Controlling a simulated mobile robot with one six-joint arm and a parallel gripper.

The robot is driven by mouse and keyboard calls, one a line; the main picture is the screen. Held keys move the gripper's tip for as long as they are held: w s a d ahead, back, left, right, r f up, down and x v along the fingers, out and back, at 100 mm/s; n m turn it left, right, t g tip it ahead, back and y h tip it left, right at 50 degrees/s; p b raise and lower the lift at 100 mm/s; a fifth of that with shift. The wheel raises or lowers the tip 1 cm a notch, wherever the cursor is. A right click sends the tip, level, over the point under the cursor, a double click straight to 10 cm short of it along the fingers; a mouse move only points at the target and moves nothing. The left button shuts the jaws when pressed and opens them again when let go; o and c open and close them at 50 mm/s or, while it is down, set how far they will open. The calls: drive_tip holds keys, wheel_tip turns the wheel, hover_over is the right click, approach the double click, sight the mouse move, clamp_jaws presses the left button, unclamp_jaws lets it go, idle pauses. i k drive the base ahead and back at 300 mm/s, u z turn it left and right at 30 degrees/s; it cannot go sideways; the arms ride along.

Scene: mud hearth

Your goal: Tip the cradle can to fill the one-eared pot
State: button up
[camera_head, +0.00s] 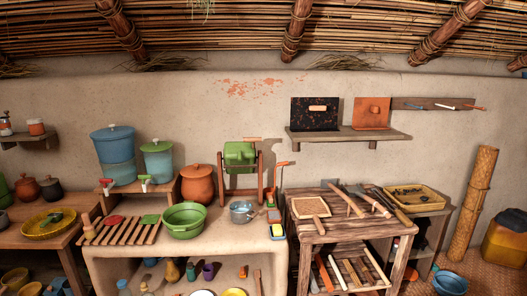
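The cradle can is a green drum-shaped can (240,154) hung between the uprights of a reddish-brown wooden stand (262,186) at the middle of the hearth ledge. It appears roughly level. A small grey-blue metal pot (241,212), seemingly the one-eared pot, stands upright on the ledge just in front of the stand. Its ear is too small to make out clearly, and I cannot tell what is inside it. My gripper is not in view.
A green basin (184,220) and a lidded clay jar (197,184) stand left of the pot. A thin upright tool with an orange top (281,164) stands close right of the cradle. A wooden table (322,228) with tools adjoins the ledge at right.

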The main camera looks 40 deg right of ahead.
sight(239, 157)
drive_tip(key=k, duration=0.75)
drive_tip(key=u, duration=0.5)
drive_tip(key=i, duration=2)
drive_tip(key=z, duration=0.65)
drive_tip(key=i, duration=0.9)
drive_tip(key=z, duration=0.45)
